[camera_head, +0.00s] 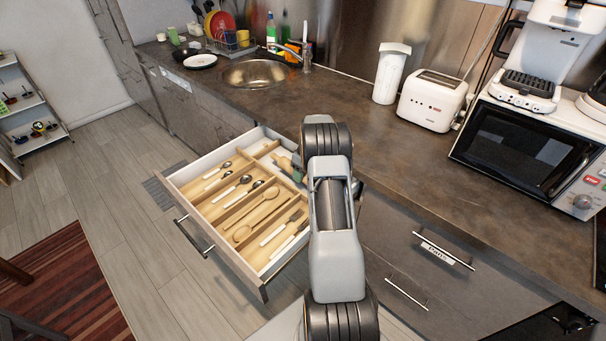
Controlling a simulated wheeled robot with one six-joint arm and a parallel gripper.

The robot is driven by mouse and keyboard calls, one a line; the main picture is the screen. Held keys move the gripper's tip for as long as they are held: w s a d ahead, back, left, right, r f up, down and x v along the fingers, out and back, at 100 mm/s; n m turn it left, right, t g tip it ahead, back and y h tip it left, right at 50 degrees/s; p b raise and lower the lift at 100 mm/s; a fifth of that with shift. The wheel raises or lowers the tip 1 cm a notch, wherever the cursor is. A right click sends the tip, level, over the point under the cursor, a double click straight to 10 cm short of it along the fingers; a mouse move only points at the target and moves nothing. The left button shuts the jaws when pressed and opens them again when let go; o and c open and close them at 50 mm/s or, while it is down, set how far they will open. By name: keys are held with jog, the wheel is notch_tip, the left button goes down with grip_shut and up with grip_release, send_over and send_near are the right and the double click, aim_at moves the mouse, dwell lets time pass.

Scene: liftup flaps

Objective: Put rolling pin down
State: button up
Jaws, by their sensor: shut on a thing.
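My arm rises through the middle of the view, and its links hide whatever lies behind them. I cannot make out my gripper's fingers. I cannot clearly identify a rolling pin. The open drawer (196,232) stands left of my arm and holds a wooden cutlery divider. Several spoons, a wooden spoon (242,233) and forks lie in its compartments. Small tan and grey-green shapes (288,166) show at the drawer's back right, partly hidden by my arm and too small to tell.
The dark worktop (400,163) runs behind the drawer, with clear room right of my arm. A toaster (432,101), a white canister (390,75) and a microwave (525,150) stand on it. A sink (256,73) is at the back left. Closed drawers with handles are at lower right.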

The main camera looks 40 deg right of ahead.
jog(key=shift+f+b, duration=0.4)
jog(key=shift+f, duration=0.15)
jog(key=o, duration=1.1)
jog(key=shift+r+p, duration=0.45)
jog(key=shift+r, duration=0.05)
jog(key=v, duration=1.2)
jog(key=s+a+r+h, duration=0.1)
jog(key=a+r, duration=0.6)
jog(key=a, duration=0.2)
jog(key=s+a+r+t, duration=0.1)
jog(key=s+a+r, duration=0.35)
jog(key=a, duration=0.45)
jog(key=s+a+f+t, duration=0.1)
jog(key=s+a, duration=0.3)
jog(key=s, duration=0.1)
jog(key=s+a+f+m+t, duration=0.1)
jog(key=s+a, duration=0.3)
jog(key=s, duration=0.2)
jog(key=s+a+m+h, duration=0.1)
jog(key=s+a, duration=0.3)
jog(key=s, duration=0.2)
jog(key=shift+s+a+f+t, duration=0.1)
jog(key=shift+a+f+t, duration=0.3)
